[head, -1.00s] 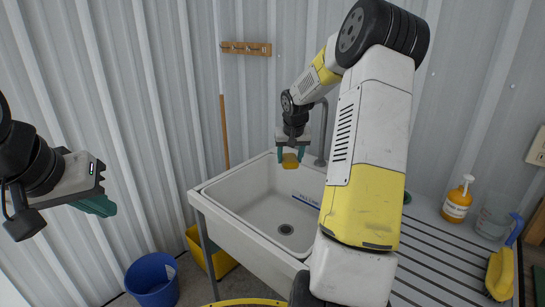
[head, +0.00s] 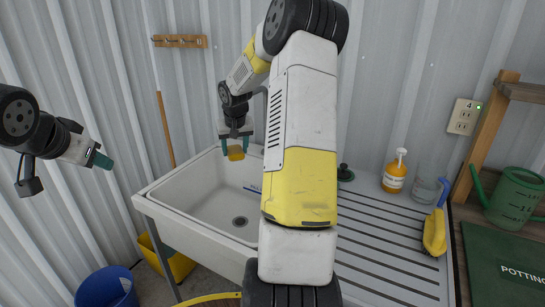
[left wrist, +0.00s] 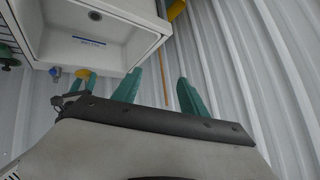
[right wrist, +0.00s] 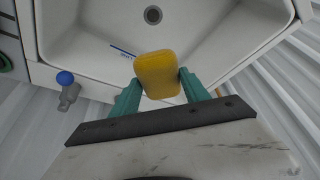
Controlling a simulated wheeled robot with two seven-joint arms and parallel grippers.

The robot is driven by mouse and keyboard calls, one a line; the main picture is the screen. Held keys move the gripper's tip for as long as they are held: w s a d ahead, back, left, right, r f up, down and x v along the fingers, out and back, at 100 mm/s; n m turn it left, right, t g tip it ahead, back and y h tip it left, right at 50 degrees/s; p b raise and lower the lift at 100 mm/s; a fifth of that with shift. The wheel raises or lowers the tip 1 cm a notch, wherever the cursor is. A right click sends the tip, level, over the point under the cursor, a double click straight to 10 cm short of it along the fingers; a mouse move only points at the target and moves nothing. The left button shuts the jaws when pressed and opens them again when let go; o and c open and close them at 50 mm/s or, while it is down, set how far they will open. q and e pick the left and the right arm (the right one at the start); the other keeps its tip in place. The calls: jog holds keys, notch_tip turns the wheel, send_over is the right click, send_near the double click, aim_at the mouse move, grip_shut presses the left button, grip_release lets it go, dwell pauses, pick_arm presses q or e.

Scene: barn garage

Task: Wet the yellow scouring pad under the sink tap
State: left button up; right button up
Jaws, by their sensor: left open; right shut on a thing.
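The yellow scouring pad (head: 235,153) is gripped in my right gripper (head: 236,140), above the back part of the white sink (head: 165,192). In the right wrist view the pad (right wrist: 157,74) sits between the green fingertips, over the basin. The blue-topped tap part (right wrist: 66,79) is left of the pad there, apart from it. My arm hides most of the tap in the head view. My left gripper (head: 103,160) is open and empty, left of the sink. Its green fingers (left wrist: 160,88) are apart in the left wrist view.
A green watering can (head: 512,197) stands at right.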

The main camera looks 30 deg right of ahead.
pick_arm(q)
jog(key=w+d+f+m+h, duration=0.2)
jog(key=d+m+h, duration=0.15)
jog(key=d, duration=0.55)
jog(key=w+d+f+m+h, duration=0.2)
jog(key=w+d+m, duration=0.15)
jog(key=d, duration=0.55)
jog(key=s+d+f+m+g+h, duration=0.3)
jog(key=s+d, duration=0.1)
jog(key=d, duration=0.6)
jog(key=s+d+f+m+g+h, duration=0.3)
jog(key=d+f+m, duration=0.1)
jog(key=d, duration=0.5)
jog(key=w+d+f+n+t+h, duration=0.3)
jog(key=w+d+f+n, duration=0.75)
jog(key=f, duration=0.25)
jog(key=shift+m, duration=0.35)
jog(key=x, duration=1.1)
jog(key=shift+s+d+f, duration=0.1)
jog(key=shift+d, duration=0.35)
grip_shut()
